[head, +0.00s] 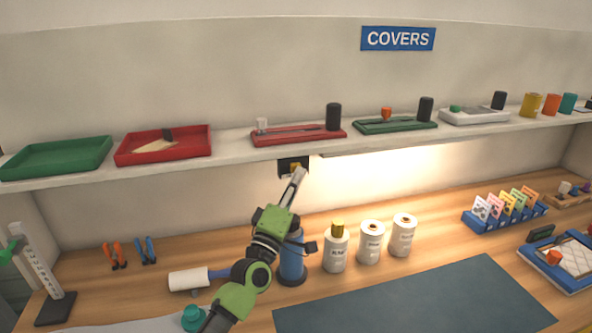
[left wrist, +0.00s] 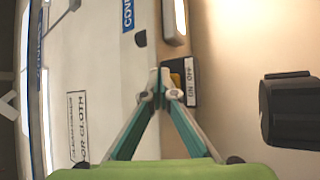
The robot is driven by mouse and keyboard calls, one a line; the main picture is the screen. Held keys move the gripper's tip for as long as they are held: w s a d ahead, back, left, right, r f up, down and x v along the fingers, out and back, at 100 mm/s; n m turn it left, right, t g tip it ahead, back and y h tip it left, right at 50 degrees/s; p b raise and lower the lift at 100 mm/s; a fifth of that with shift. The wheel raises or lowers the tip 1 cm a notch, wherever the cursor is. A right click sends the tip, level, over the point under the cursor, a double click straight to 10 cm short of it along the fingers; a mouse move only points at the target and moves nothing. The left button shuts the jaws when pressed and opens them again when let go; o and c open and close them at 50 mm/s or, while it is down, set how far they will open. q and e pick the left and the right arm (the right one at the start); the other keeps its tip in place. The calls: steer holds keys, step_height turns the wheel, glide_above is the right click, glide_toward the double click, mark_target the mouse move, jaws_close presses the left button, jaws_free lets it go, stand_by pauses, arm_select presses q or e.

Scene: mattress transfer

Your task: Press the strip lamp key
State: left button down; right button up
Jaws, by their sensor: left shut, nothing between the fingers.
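The strip lamp key (head: 295,168) is a yellow key on a small black switch box under the shelf's front edge. In the left wrist view the yellow key (left wrist: 176,79) is partly hidden behind the fingertips, beside a white ON/OFF label (left wrist: 192,82). The strip lamp (left wrist: 174,20) is a pale bar under the shelf, and the wall right of the switch is brightly lit. My left gripper (head: 299,173) is shut and empty, its fingertips right at the switch box; I cannot tell if they touch the key. The closed fingertips also show in the left wrist view (left wrist: 157,78). My right gripper is out of view.
The shelf (head: 228,147) carries trays and red, green and white devices. Below my left arm on the wooden table stand a blue cylinder (head: 292,262) and white bottles (head: 336,252). A dark mat (head: 420,300) lies clear at the front.

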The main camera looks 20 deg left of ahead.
arm_select(q)
steer(key=shift+w+a, duration=0.1)
stand_by(0.4)
steer(key=shift+w+a+b, duration=0.2)
steer(key=shift+w+b, duration=0.05)
steer(key=shift+b, duration=0.05)
steer(key=shift+w+a, duration=0.1)
steer(key=shift+w, duration=0.1)
stand_by(0.5)
steer(key=shift+r, duration=0.1)
steer(key=shift+s+d, duration=0.35)
steer(key=shift+s, duration=0.25)
steer(key=shift+p, duration=0.3)
steer(key=s+d+p, duration=0.3)
steer(key=s, duration=0.2)
steer(key=shift+d, duration=0.2)
